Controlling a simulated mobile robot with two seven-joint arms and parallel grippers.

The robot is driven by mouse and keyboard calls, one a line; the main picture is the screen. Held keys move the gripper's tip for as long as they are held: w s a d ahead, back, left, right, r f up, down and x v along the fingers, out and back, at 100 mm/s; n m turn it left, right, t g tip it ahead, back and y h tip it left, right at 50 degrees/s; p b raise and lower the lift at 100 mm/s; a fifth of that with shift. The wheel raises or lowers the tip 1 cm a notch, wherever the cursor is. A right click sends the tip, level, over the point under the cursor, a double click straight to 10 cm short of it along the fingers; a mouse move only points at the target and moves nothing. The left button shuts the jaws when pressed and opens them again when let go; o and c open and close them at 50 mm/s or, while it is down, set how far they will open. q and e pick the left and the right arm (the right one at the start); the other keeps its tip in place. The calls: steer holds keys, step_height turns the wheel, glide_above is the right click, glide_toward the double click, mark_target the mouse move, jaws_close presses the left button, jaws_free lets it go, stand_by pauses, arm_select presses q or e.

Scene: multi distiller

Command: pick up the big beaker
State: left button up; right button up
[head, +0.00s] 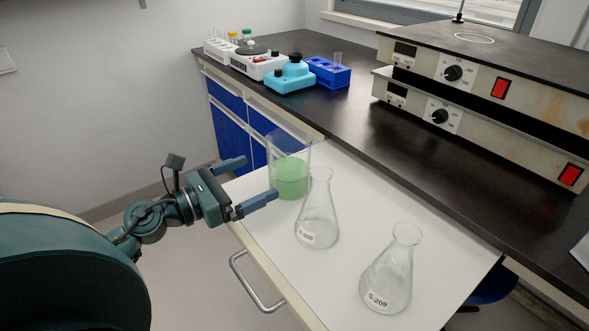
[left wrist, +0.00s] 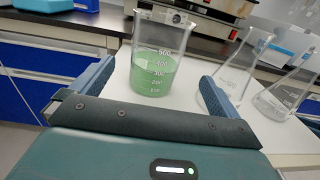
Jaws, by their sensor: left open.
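The big beaker (head: 290,178) is clear glass, partly filled with green liquid, and stands upright on the white pull-out surface (head: 350,183). My left gripper (head: 260,180) is open beside it, on its left, with nothing held. In the left wrist view the beaker (left wrist: 153,72) stands ahead, in line with the space between my two open fingers (left wrist: 152,85). The beaker's graduation marks face that camera. In the head view the near finger's tip is close to the beaker; I cannot tell whether they touch. My right gripper is not in view.
Two empty conical flasks stand near the beaker: one close on its right (head: 318,215), one farther right (head: 392,275). Behind is a black bench with a blue device (head: 290,78), a blue rack (head: 328,73) and stacked hotplates (head: 480,85). A drawer handle (head: 257,283) juts out in front.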

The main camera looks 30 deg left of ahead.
mark_target(271, 170)
arm_select(q)
steer(key=p+x, duration=0.1)
steer(key=x, duration=0.3)
steer(key=shift+w, duration=0.25)
steer(key=p+x, duration=0.1)
steer(key=x, duration=0.3)
steer(key=shift+w, duration=0.25)
steer(key=shift+w+d+f, duration=0.1)
steer(key=shift+w, duration=0.2)
steer(key=shift+w+d, duration=0.1)
steer(key=shift+w, duration=0.05)
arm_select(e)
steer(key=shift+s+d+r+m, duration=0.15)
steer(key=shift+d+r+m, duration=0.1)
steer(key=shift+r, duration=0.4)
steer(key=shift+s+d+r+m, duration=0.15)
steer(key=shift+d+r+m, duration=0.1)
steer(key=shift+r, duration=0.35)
arm_select(q)
steer(key=shift+c, duration=0.2)
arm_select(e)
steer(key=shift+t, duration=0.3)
arm_select(q)
steer(key=c, duration=1.2)
steer(key=shift+c, duration=0.5)
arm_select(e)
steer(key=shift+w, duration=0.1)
